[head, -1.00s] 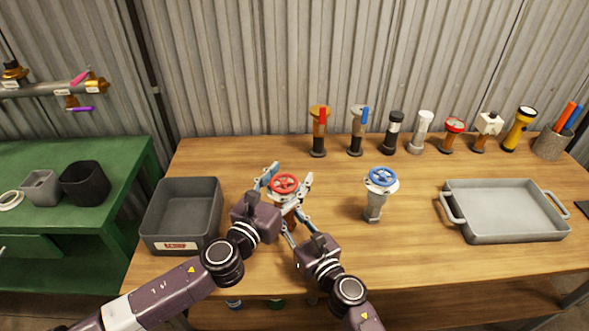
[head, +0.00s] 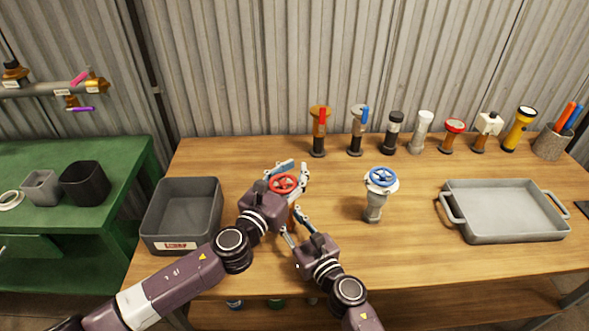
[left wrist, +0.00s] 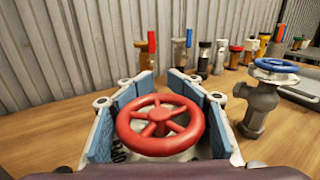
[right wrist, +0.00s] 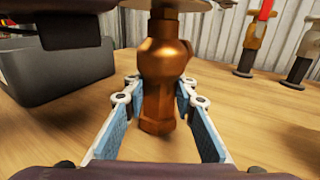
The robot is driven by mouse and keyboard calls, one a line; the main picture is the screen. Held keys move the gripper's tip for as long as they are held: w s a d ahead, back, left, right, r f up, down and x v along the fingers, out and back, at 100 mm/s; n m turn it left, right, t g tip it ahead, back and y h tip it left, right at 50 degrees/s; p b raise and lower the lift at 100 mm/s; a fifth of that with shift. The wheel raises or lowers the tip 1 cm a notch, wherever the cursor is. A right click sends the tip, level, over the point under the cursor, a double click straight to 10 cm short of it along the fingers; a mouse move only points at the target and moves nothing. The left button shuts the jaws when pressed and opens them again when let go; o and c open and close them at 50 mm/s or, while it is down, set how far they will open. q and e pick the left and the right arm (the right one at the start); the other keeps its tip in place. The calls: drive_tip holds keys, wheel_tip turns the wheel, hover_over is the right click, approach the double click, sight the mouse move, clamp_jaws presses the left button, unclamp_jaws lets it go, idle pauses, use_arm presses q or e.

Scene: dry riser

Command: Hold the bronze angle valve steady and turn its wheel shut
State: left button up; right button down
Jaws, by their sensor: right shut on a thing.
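The bronze angle valve (right wrist: 165,72) stands upright on the wooden table, its body mostly hidden by my grippers in the head view. Its red wheel (head: 284,184) faces up and fills the middle of the left wrist view (left wrist: 157,116). My left gripper (head: 293,171) is around the wheel from above, one blue-padded finger on each side; it looks open, and any contact with the rim is unclear. My right gripper (right wrist: 158,90) is lower and shut on the bronze body.
A blue-wheeled grey valve (head: 375,200) stands to the right. A dark grey bin (head: 152,222) is at the left, and a grey handled tray (head: 505,238) at the right. Several valves and a yellow flashlight (head: 518,130) line the back. Table between blue-wheeled valve and tray is clear.

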sight(296, 180)
use_arm(q)
drive_tip(key=shift+s+d, duration=0.1)
drive_tip(key=shift+d, duration=0.05)
drive_tip(key=shift+c, duration=0.7)
use_arm(e)
drive_tip(key=shift+w+d+r, duration=0.1)
drive_tip(key=shift+w+d, duration=0.15)
drive_tip(key=shift+d, duration=0.1)
use_arm(q)
drive_tip(key=shift+m+g+h, duration=0.3)
drive_tip(key=shift+g+h, duration=0.1)
drive_tip(key=shift+h, duration=0.1)
